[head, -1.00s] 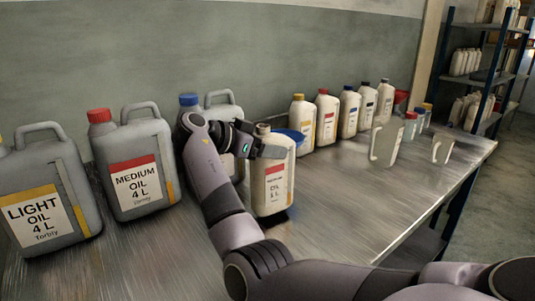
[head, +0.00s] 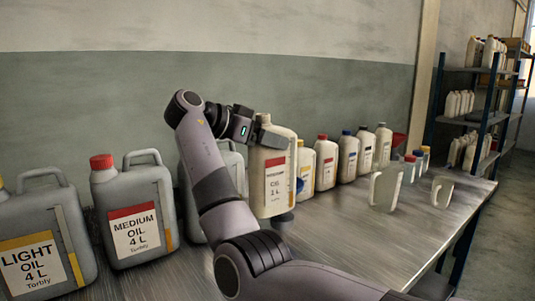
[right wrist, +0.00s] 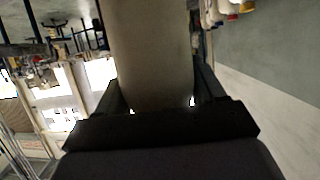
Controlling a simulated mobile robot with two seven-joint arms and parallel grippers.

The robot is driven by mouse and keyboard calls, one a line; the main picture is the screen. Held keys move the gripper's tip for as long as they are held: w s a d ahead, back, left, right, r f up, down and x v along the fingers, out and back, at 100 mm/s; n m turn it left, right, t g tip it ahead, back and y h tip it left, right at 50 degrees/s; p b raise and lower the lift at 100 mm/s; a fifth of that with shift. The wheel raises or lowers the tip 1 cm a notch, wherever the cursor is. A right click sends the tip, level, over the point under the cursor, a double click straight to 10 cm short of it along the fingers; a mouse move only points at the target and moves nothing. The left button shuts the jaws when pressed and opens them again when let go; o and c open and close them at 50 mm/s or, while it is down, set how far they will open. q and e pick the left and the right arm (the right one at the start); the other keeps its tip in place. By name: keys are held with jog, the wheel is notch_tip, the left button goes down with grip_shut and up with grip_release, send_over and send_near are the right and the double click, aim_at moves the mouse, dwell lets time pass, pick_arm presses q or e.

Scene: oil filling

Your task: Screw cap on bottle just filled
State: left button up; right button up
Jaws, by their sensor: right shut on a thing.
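A cream one-litre oil bottle (head: 273,205) with a red-banded label is upright in the middle of the head view. My right gripper (head: 267,136) is shut on its upper part from the left. The bottle appears raised off the table. In the right wrist view the pale bottle body (right wrist: 150,50) fills the space between the fingers (right wrist: 155,95). My left gripper is not in view.
Large grey oil cans, including one marked medium oil (head: 135,215), stand at the left. Several capped bottles (head: 348,158) line the back. Two clear jugs (head: 385,190) and small capped containers (head: 410,170) stand at the right. The table's front middle (head: 350,240) is clear.

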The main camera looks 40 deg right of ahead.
aim_at(268, 117)
jog(key=shift+r, duration=2.1)
jog(key=shift+r+p, duration=0.15)
jog(key=shift+p, duration=0.15)
